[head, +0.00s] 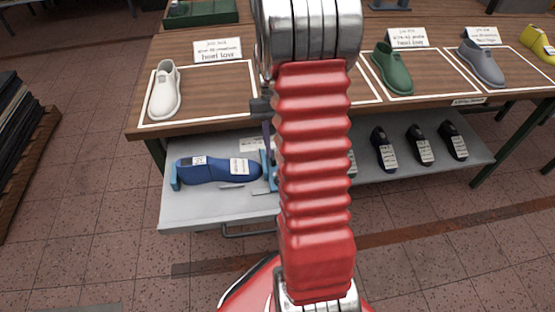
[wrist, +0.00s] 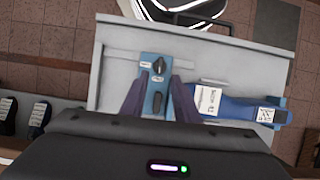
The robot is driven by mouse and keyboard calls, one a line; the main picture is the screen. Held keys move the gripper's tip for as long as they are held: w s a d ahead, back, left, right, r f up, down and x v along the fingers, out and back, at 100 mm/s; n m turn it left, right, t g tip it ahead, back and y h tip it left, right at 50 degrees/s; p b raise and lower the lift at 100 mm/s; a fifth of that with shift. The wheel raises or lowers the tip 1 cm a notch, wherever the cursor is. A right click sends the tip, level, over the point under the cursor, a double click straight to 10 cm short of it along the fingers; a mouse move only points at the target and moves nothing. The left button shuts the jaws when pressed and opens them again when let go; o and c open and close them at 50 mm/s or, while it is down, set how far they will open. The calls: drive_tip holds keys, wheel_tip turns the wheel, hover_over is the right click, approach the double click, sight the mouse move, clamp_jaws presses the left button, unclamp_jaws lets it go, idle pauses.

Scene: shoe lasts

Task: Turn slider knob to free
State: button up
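A blue slider block (wrist: 154,84) stands on the grey tray (wrist: 110,73) in the wrist view. It has a small dark knob (wrist: 158,66) on its face, with pale labels beside it too small to read, and a second dark part (wrist: 157,103) nearer my palm. My gripper (wrist: 161,79) is open, with one finger on each side of the block; I cannot tell whether they touch it. A blue shoe last (wrist: 232,109) with white labels lies right of the gripper. In the head view the last (head: 218,170) lies left of the blue slider (head: 268,172), partly hidden by my arm.
The wooden table top (head: 208,112) above the tray carries a white shoe (head: 164,90), a green shoe (head: 392,69) and a grey shoe (head: 481,64) with cards. Several dark lasts (head: 384,150) stand on the shelf at right. A stack of dark sheets (head: 15,130) is at far left.

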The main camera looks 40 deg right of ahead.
drive_tip(key=v, duration=0.5)
drive_tip(key=shift+w+r, duration=0.15)
drive_tip(key=shift+r, duration=0.05)
drive_tip(key=shift+d+f, duration=0.1)
drive_tip(key=s+a+r+n+t, duration=0.2)
drive_tip(key=s+a+r+t, duration=0.1)
drive_tip(key=a, duration=0.6)
drive_tip(key=s+a+r+n+t+h, duration=0.1)
drive_tip(key=s+a+r+n+t, duration=0.1)
drive_tip(key=a+r, duration=0.4)
drive_tip(key=s+a+r+n+t+h, duration=0.1)
drive_tip(key=s+a+r+t, duration=0.3)
drive_tip(key=a, duration=0.8)
drive_tip(key=shift+s+r+n, duration=0.35)
drive_tip(key=shift+s+n, duration=0.2)
drive_tip(key=shift+n, duration=0.35)
drive_tip(key=shift+s, duration=0.1)
